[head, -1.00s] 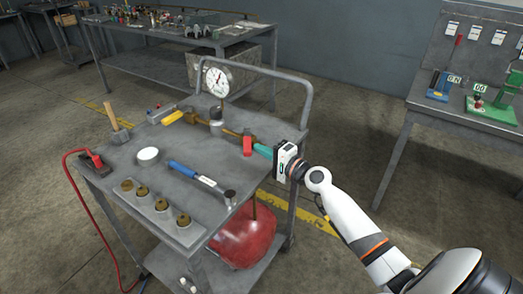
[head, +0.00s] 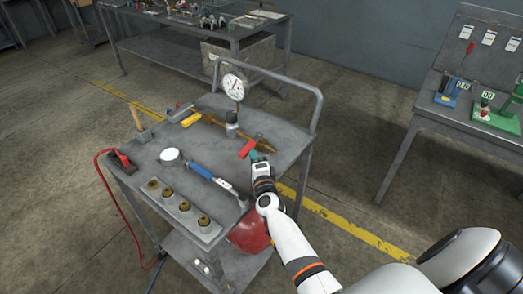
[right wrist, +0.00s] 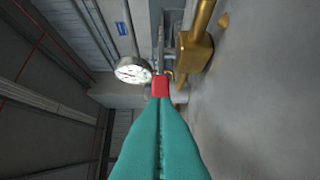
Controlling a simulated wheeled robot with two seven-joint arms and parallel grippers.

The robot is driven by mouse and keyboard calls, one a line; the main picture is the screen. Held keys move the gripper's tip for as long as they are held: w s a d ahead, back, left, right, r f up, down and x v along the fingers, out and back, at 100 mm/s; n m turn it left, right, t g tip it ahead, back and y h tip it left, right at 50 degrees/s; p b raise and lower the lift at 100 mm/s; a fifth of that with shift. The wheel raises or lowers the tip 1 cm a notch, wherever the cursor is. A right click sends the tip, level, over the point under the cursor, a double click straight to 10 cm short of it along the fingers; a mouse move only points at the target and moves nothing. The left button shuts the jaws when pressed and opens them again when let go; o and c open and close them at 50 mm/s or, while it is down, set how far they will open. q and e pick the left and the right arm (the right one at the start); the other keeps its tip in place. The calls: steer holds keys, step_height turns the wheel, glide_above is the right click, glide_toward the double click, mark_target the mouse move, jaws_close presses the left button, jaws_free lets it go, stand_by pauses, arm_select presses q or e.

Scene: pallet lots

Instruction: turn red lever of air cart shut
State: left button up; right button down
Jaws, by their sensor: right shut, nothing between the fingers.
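The air cart (head: 290,140) is a grey two-level trolley. A brass pipe (head: 215,121) with a dial gauge (head: 232,87) lies across its top. The red lever (head: 247,148) is at the pipe's right end, slanting in the head view. My right gripper (head: 254,156) has teal fingers and is shut and empty, at the near side of the lever. In the right wrist view the red lever (right wrist: 160,86) is right at the fingertips (right wrist: 160,100), which partly hide it; I cannot tell whether they touch. A brass valve body (right wrist: 194,52) is beside it. My left gripper is out of view.
On the cart are a blue-handled tool (head: 200,171), a block with several brass fittings (head: 184,211), a white round lid (head: 170,155) and a mallet (head: 138,120). The cart's handrail (head: 270,72) rises behind. A bench (head: 440,115) stands right.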

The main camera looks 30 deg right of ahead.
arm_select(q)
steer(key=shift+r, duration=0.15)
arm_select(e)
steer(key=shift+w+a+f, duration=0.1)
steer(key=shift+w+a, duration=0.35)
steer(key=shift+w, duration=0.05)
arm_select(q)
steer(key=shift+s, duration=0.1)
arm_select(e)
steer(key=shift+a, duration=0.1)
